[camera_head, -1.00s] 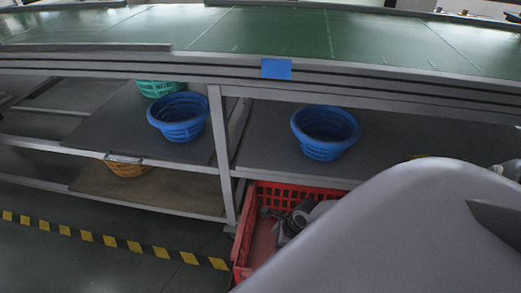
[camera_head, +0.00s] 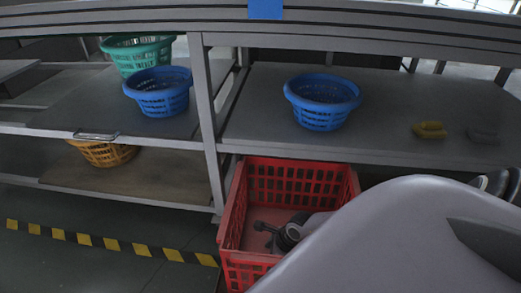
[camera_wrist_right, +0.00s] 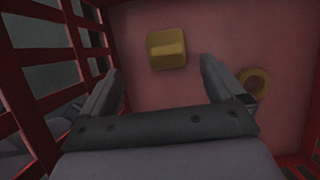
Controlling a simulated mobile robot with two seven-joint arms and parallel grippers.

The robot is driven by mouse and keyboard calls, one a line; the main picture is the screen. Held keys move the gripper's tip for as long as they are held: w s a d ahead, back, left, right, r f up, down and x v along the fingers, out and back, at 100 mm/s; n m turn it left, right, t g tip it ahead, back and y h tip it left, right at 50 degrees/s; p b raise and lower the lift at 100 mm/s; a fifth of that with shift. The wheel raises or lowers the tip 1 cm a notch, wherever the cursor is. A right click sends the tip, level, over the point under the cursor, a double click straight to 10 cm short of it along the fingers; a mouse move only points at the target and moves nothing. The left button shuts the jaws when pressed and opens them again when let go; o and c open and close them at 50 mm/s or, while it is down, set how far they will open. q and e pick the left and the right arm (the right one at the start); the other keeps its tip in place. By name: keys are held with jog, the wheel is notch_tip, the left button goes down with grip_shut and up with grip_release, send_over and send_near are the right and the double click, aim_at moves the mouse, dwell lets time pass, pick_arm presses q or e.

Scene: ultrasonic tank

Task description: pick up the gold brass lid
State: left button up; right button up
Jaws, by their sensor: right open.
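A squarish gold piece (camera_wrist_right: 166,49) with a paler band across it, which looks like the brass lid, lies on the red crate's floor in the right wrist view. A gold ring-shaped piece (camera_wrist_right: 255,82) lies to its right, partly hidden by the right finger. My right gripper (camera_wrist_right: 160,72) is open and empty, and the squarish piece shows beyond the gap between its fingers, apart from them. In the head view this gripper (camera_head: 268,232) is inside the red crate (camera_head: 300,165); the gold pieces are hidden there. My left gripper is out of view.
The crate's slatted walls stand close around my right gripper. The shelf above holds a blue basket (camera_head: 322,105), a yellow piece (camera_head: 429,130) and a grey piece (camera_head: 484,135). Blue (camera_head: 160,95), green (camera_head: 135,55) and orange (camera_head: 105,153) baskets stand left.

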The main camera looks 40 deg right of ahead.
jog(key=shift+b+x, duration=0.65)
jog(key=shift+x, duration=0.45)
jog(key=shift+w+f+b, duration=0.1)
jog(key=shift+f+b, duration=0.4)
jog(key=shift+f, duration=0.1)
jog(key=f+b, duration=0.1)
jog(key=w+f+b, duration=0.1)
jog(key=f, duration=0.1)
jog(key=shift+w+a+f+b, duration=0.15)
jog(key=shift+w+f+b, duration=0.1)
jog(key=shift+f+b, duration=0.3)
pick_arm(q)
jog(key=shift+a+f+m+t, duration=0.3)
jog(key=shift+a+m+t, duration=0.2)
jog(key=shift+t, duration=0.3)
pick_arm(e)
jog(key=shift+r, duration=0.15)
jog(key=c, duration=1.3)
jog(key=shift+c, duration=0.7)
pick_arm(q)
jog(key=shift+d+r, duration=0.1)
pick_arm(e)
jog(key=shift+r, duration=0.15)
